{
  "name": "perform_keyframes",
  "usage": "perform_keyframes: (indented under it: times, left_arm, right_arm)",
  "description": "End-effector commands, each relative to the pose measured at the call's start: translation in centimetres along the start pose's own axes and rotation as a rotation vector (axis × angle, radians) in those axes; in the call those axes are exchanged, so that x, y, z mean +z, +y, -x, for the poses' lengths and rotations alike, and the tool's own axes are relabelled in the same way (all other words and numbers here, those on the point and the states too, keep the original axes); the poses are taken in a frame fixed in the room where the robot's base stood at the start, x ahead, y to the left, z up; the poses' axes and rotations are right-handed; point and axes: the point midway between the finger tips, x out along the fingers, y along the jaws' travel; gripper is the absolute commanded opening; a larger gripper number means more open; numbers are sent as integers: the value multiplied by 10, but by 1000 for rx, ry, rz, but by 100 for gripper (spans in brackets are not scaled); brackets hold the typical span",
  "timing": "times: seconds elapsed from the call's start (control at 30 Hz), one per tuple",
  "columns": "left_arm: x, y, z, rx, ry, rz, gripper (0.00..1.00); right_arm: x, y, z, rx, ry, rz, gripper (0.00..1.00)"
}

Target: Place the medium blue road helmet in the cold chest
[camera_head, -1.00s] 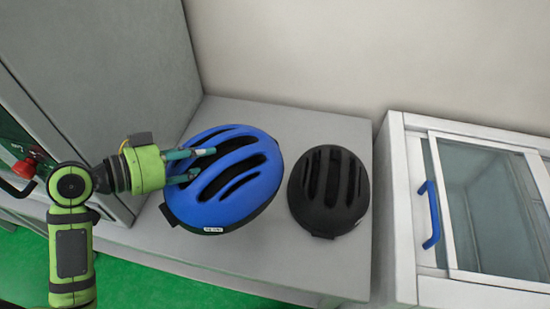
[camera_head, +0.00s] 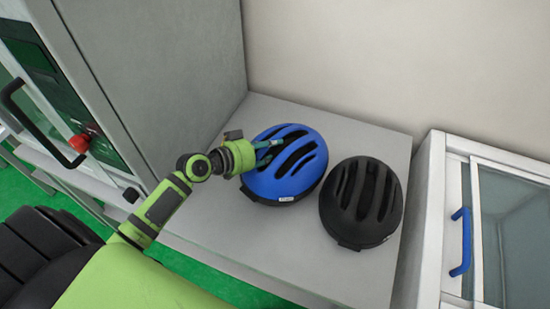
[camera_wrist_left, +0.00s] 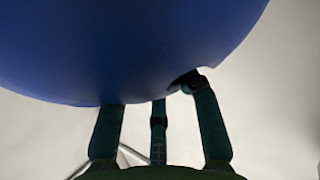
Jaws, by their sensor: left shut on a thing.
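The blue road helmet (camera_head: 287,178) shows at the middle of the head view, over the grey bench, with a small white label on its near rim. My left gripper (camera_head: 268,152) is shut on its left side. In the left wrist view the helmet (camera_wrist_left: 130,45) fills the top and the fingers (camera_wrist_left: 158,125) meet its rim. I cannot tell whether the helmet touches the bench. The cold chest (camera_head: 440,215) is white, at the right edge, partly out of frame. Its sliding glass top (camera_head: 515,225) has a blue handle (camera_head: 460,242). My right gripper is not in view.
A black helmet (camera_head: 362,205) sits on the grey bench (camera_head: 300,262), close to the blue one, between it and the chest. A tall grey cabinet (camera_head: 165,75) with a red knob (camera_head: 80,142) and black handle (camera_head: 40,125) stands at the left. The wall is behind.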

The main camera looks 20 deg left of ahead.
Motion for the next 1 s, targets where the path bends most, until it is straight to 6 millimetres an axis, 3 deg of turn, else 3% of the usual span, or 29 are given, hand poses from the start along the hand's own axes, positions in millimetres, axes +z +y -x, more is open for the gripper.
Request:
perform_keyframes:
  times: [0.3, 0.7, 0.73, 0.8, 1.0]
  left_arm:
    - [33, -8, -14, -1, 4, 1, 0]
    - [37, -8, -15, 0, 4, -2, 0]
    - [38, -8, -15, 0, 1, -2, 37]
    - [38, -8, -15, 0, 1, -1, 56]
    - [38, -8, -15, 0, 1, -1, 56]
  right_arm:
    - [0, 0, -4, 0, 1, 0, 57]
    - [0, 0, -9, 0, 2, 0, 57]
    - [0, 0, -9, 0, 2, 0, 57]
    - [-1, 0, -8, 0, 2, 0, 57]
    - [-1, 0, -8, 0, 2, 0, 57]
